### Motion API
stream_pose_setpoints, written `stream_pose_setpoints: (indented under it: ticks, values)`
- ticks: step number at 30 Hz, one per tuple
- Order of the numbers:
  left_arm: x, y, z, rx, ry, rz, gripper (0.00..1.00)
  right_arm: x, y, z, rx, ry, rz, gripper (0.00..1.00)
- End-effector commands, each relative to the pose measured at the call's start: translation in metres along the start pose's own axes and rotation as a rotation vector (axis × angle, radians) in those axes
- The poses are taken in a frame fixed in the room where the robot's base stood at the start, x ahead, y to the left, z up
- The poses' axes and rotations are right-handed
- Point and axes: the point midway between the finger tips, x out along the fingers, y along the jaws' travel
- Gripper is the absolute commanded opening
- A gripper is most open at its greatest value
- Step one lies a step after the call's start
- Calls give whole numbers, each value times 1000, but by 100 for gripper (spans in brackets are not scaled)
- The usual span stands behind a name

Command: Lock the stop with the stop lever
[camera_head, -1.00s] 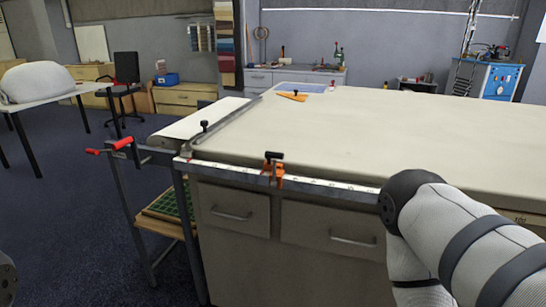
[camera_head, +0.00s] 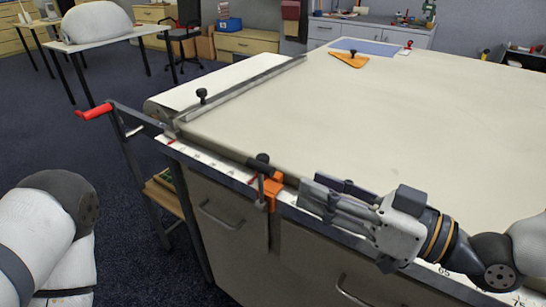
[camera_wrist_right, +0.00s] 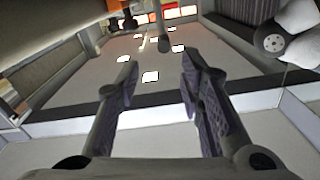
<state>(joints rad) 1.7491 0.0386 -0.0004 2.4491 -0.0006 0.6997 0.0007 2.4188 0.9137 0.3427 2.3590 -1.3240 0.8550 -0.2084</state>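The orange stop (camera_head: 272,194) sits on the ruler rail at the table's front edge. A black knob (camera_head: 262,159) tops it, and a thin dark lever (camera_head: 261,186) shows at its front. My right gripper (camera_head: 312,190) is just right of the stop, pointing left along the rail, with a small gap between. In the right wrist view its fingers (camera_wrist_right: 159,72) are apart with nothing between them. A dark round-ended rod (camera_wrist_right: 164,44), probably the lever, shows beyond and between the fingertips. Of my left arm only links show at lower left; its gripper is out of view.
The ruler rail (camera_head: 215,168) runs along the front edge of the cloth table (camera_head: 400,120), above drawers. A red-handled crank (camera_head: 95,112) juts out at the left corner. A metal bar (camera_head: 240,88) with a black knob crosses the left end. An orange triangular piece (camera_head: 348,60) lies farther back.

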Motion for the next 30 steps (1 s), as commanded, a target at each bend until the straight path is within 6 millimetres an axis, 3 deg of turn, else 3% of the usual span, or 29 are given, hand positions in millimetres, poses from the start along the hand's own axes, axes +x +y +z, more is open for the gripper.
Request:
stream_pose_setpoints:
  ticks: [9,13,18,25,30]
  values:
    - [10,0,6,0,-28,-2,0,76,-1,5,4,-7,-4,35]
    - [10,0,6,0,-29,-2,0,100,-1,4,4,-7,-3,35]
    - [11,0,6,0,-29,-2,0,114,-1,3,5,-6,-1,35]
    - [11,0,6,1,-29,-2,0,114,-1,3,6,-6,0,35]
    - [11,0,6,1,-29,-2,0,114,-1,3,6,-6,0,0]
